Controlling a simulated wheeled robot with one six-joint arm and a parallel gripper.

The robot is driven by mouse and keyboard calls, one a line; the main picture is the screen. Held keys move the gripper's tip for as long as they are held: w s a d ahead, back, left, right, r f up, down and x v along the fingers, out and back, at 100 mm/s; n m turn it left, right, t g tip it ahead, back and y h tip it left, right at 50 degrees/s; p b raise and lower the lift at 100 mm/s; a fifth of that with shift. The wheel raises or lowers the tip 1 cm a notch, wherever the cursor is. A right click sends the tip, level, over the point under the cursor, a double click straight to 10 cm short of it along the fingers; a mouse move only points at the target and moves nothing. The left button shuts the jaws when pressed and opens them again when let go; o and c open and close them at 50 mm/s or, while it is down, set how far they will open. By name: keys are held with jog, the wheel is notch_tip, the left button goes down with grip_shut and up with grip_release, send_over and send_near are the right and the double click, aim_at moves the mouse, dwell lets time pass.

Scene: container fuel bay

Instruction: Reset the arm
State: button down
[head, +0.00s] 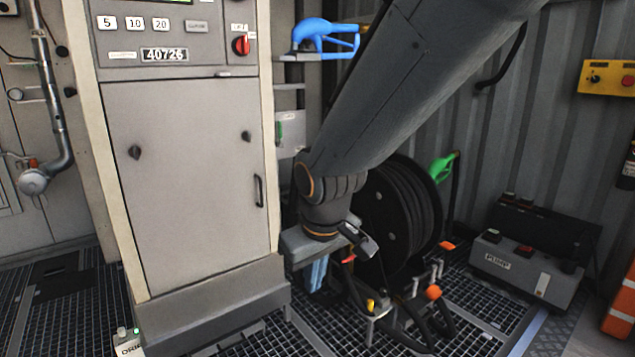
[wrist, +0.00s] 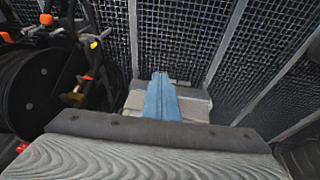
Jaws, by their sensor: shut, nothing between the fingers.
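My arm reaches down from the upper right in the head view. My gripper (head: 315,286) hangs low beside the lower right of the grey dispenser cabinet (head: 190,190), pointing down toward the grated floor. In the wrist view my gripper (wrist: 160,78) shows its two light blue fingers pressed together, with nothing between them. A grey box-like surface shows behind the fingertips in that view; I cannot tell whether they touch it.
A black hose reel (head: 398,215) stands just right of my wrist and also fills the left of the wrist view (wrist: 35,90). A blue nozzle (head: 322,37) sits on a shelf above. A green nozzle (head: 442,167) and a pump box (head: 525,268) are further right. Floor grating (head: 480,320) surrounds them.

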jog(key=s+d+f+m+g, duration=0.1)
jog(key=s+d+g, duration=0.1)
jog(key=s, duration=0.7)
jog(key=s+d+f+m+g, duration=0.1)
jog(key=s+d+g, duration=0.1)
jog(key=s, duration=0.7)
jog(key=d+r+m+h+p, duration=0.1)
jog(key=d+r+m+p, duration=0.4)
jog(key=d+r+p, duration=1.1)
jog(key=shift+s+r+p, duration=0.35)
jog(key=shift+r+p, duration=1.4)
jog(key=shift+p, duration=2.65)
jog(key=shift+r, duration=0.1)
